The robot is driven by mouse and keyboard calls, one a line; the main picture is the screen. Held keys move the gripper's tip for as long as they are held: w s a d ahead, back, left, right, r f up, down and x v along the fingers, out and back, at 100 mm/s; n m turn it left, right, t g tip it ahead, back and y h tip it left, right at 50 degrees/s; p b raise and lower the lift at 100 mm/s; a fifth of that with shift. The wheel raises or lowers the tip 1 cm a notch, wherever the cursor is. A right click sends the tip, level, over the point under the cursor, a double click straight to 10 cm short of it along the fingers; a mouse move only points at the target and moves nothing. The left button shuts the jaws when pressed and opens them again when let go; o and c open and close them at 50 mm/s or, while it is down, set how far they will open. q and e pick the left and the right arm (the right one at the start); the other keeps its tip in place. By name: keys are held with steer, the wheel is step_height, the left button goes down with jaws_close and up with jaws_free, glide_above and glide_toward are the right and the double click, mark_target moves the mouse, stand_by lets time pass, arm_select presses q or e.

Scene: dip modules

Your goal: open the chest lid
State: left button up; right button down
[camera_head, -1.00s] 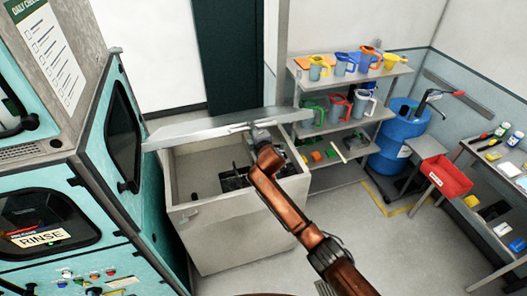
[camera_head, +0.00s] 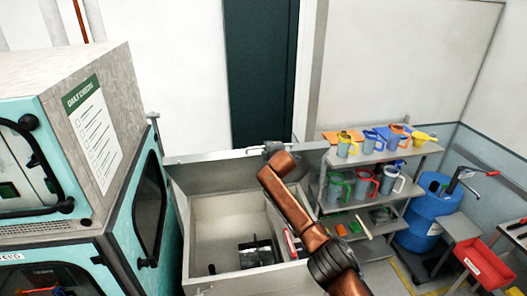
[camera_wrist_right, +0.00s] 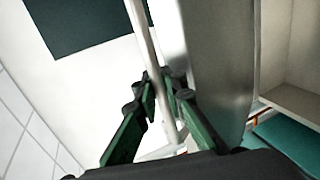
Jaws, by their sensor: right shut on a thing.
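The grey chest (camera_head: 202,274) stands open at the top, and its inside shows. Its lid (camera_head: 215,173) is raised at the back of the chest, tilted up, its top edge running left to right. My right gripper (camera_head: 272,150) is at the middle of that edge. In the right wrist view my right gripper (camera_wrist_right: 162,92) has its green fingers shut around a thin pale handle bar (camera_wrist_right: 146,40) beside the lid panel (camera_wrist_right: 212,70). My left gripper is not in view.
Inside the chest lies a dark object (camera_head: 257,252). A teal machine (camera_head: 125,225) stands close on the left. A shelf (camera_head: 330,178) with coloured jugs is on the right, with a blue drum (camera_head: 425,215) and red bin (camera_head: 484,267) beyond.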

steer(key=shift+w+d+r, duration=0.2)
steer(key=shift+w+r, duration=0.15)
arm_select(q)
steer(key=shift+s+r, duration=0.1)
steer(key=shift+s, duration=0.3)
arm_select(e)
steer(key=shift+a, duration=0.1)
steer(key=c, duration=2)
jaws_free()
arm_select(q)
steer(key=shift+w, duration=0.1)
arm_select(e)
steer(key=shift+a, duration=0.15)
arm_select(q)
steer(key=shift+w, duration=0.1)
arm_select(e)
steer(key=shift+s+f, duration=0.1)
steer(key=shift+s, duration=0.05)
steer(key=shift+v, duration=5.95)
